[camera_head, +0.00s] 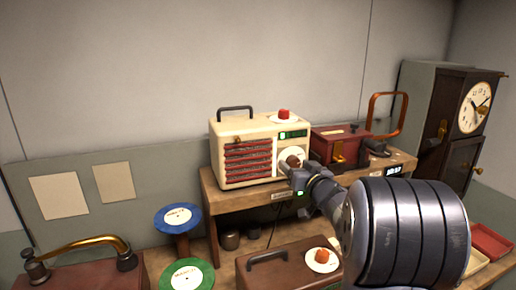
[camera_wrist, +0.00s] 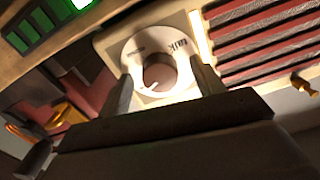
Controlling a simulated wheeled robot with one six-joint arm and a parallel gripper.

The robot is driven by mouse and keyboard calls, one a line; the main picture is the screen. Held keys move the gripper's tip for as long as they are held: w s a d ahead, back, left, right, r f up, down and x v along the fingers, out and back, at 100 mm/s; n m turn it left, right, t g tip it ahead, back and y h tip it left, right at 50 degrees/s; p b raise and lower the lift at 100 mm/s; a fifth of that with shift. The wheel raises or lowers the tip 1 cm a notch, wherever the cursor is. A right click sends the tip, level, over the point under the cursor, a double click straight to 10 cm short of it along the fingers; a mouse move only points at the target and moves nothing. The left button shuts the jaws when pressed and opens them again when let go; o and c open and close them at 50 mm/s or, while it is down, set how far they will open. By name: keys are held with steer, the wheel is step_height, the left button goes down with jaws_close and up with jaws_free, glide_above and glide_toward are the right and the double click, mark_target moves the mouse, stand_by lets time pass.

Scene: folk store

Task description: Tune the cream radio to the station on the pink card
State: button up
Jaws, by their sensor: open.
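The cream radio (camera_head: 262,139) stands on a wooden shelf, with a red-slatted grille, a green display (camera_head: 293,134) and a brown knob (camera_head: 294,161) on its front. In the wrist view the knob (camera_wrist: 160,74) sits on a white dial (camera_wrist: 132,52), with a pale pointer mark at its lower left. The green display segments (camera_wrist: 38,30) are at the top left, one brightly lit. My gripper (camera_head: 297,172) is open at the knob, with one finger on each side of it in the wrist view (camera_wrist: 164,82). I cannot tell whether the fingers touch it. No clearly pink card is visible.
Blue (camera_head: 178,217) and green (camera_head: 187,275) discs and a brown case (camera_head: 283,266) are below. Two pale cards (camera_head: 58,196) hang left.

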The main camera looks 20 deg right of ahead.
steer(key=s+p, duration=0.1)
steer(key=s, duration=0.7)
steer(key=shift+d, duration=0.15)
